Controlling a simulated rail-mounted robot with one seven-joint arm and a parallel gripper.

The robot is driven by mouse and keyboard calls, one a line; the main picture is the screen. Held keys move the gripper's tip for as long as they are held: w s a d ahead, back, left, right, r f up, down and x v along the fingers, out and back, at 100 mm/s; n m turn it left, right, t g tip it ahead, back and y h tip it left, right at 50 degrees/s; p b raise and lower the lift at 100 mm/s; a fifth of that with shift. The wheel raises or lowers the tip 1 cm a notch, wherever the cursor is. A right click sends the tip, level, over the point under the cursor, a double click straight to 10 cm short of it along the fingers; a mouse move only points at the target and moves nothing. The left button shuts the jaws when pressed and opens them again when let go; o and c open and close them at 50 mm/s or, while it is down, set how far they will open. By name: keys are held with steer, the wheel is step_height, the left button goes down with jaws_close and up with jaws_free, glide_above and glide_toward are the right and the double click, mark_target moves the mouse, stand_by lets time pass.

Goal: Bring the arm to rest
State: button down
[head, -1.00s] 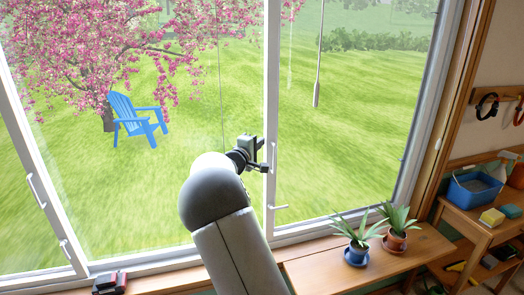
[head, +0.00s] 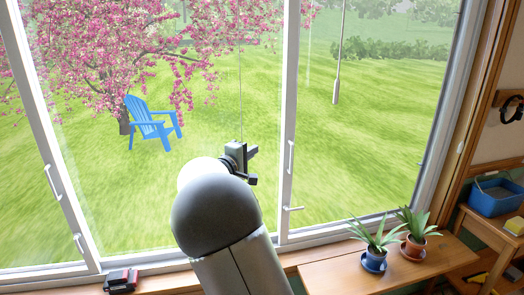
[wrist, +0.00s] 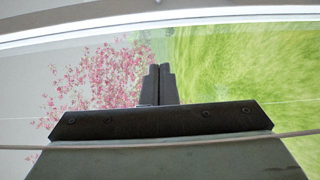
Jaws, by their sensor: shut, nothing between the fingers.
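My arm (head: 218,212) reaches up from the bottom middle of the head view, in front of the window. My gripper (head: 252,152) is at its far end, small and dark, close to the window's middle frame post. In the wrist view my gripper (wrist: 159,70) has its two dark fingers side by side with no gap to speak of. It is shut and empty, pointing toward the window glass, with pink blossom and green lawn beyond.
The window frame post (head: 288,130) stands just right of my gripper. Two potted plants (head: 374,245) (head: 415,235) stand on a wooden bench (head: 335,278) at lower right. A blue bin (head: 494,198) is at far right.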

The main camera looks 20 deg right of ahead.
steer(key=s+d+f+m+g+y+p, duration=0.1)
steer(key=s+f+m+g+y, duration=0.25)
steer(key=s, duration=0.85)
steer(key=s+d+f+m+g+y+p, duration=0.15)
steer(key=s+f+g, duration=0.35)
steer(key=s, duration=0.7)
steer(key=s+a+f+m+g+y, duration=0.1)
steer(key=s+a+y, duration=0.3)
steer(key=s, duration=0.6)
steer(key=s+a+f+m+g+y, duration=0.1)
steer(key=s+a+f+y, duration=0.3)
steer(key=s+a, duration=0.5)
steer(key=shift+s+m+y+p, duration=0.3)
steer(key=shift+s+y+p, duration=0.25)
steer(key=shift+s, duration=0.35)
